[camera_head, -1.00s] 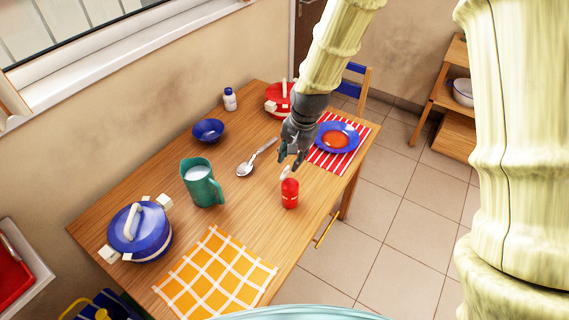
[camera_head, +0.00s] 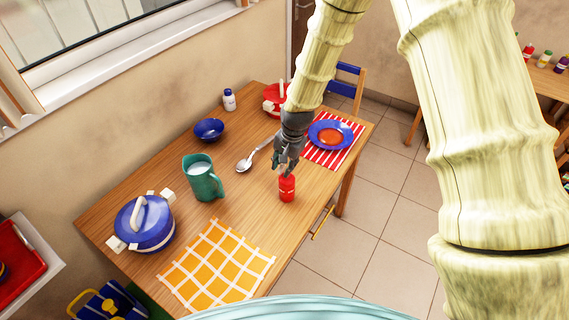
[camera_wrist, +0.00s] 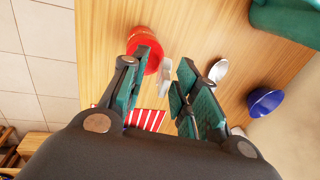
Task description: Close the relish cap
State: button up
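The red relish bottle (camera_head: 287,189) stands upright near the table's right edge. In the wrist view, its red body (camera_wrist: 147,46) shows at the upper middle. The white cap (camera_wrist: 165,77) is flipped open and sticks out from the bottle's side. In the head view my gripper's fingers hide the cap. My gripper (camera_head: 284,168) points down just above the bottle's top. In the wrist view my gripper (camera_wrist: 162,78) is open, and the cap shows in the gap between its fingers. Contact with the bottle or cap cannot be told.
A blue plate (camera_head: 313,139) on a striped mat (camera_head: 322,159) lies behind the gripper. A spoon (camera_head: 245,163), green pitcher (camera_head: 206,186) and blue bowl (camera_head: 209,130) stand left. A blue pot (camera_head: 140,226) and yellow checked cloth (camera_head: 217,265) are nearer. Bare wood surrounds the bottle.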

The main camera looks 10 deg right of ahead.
jog(key=shift+w+a+f, duration=0.1)
jog(key=shift+w+f, duration=0.6)
jog(key=shift+w, duration=0.15)
jog(key=c, duration=0.4)
grip_shut()
jog(key=shift+s+r, duration=0.35)
jog(key=shift+s, duration=0.1)
jog(key=shift+w+f, duration=0.25)
jog(key=shift+w, duration=0.05)
jog(key=shift+s+r, duration=0.15)
jog(key=shift+s, duration=0.05)
jog(key=shift+w, duration=0.1)
jog(key=shift+s+d+t+y+b, duration=0.3)
jog(key=shift+t+y+b, duration=0.25)
jog(key=shift+b, duration=0.2)
